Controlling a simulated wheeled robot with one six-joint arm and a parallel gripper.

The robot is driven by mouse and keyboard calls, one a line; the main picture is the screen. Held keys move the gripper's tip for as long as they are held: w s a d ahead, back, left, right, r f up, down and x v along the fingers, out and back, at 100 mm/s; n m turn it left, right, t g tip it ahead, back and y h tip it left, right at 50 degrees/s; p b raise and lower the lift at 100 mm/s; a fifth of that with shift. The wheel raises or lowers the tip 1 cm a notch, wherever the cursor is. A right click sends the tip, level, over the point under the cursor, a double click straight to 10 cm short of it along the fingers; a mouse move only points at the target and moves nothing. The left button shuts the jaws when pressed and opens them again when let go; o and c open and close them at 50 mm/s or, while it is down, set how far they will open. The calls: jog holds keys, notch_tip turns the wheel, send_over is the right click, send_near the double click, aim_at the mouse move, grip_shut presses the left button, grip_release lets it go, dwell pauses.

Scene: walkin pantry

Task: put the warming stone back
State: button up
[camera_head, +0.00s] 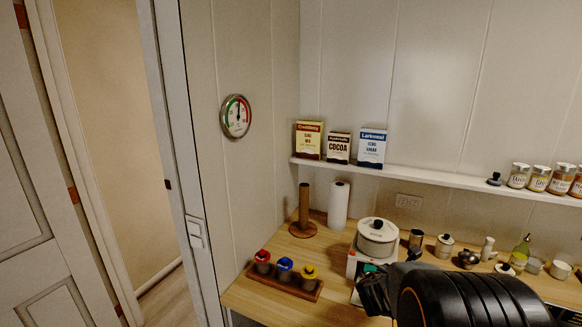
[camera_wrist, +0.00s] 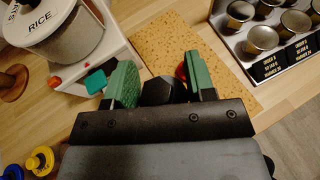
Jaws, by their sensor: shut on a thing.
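My gripper (camera_wrist: 160,80) has green-padded fingers, seen from behind in the wrist view. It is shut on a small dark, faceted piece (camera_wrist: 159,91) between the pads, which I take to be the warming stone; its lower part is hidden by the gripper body. In the head view my gripper (camera_head: 374,292) is over the counter in front of the rice pot, and the held piece cannot be made out there. A speckled tan board (camera_wrist: 160,42) lies on the counter beyond the fingertips. A red bit shows beside the right finger.
A lidded RICE pot (camera_head: 377,238) stands on a white appliance with a teal part (camera_wrist: 95,81) close to my left finger. A shelf (camera_head: 440,179) runs above.

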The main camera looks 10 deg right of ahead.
jog(key=w+a+f+n+t+y, duration=0.1)
jog(key=w+a+n+t+y, duration=0.1)
jog(key=a, duration=0.6)
jog(key=w+a+f+n+t+y, duration=0.2)
jog(key=w+a+n+y, duration=0.1)
jog(key=a, duration=0.5)
jog(key=w+a+f+n+t+y, duration=0.1)
jog(key=a+n, duration=0.3)
jog(key=a, duration=0.5)
jog(key=shift+w+f+t+y, duration=0.2)
jog(key=shift+w+t+y, duration=0.6)
jog(key=shift+y, duration=0.1)
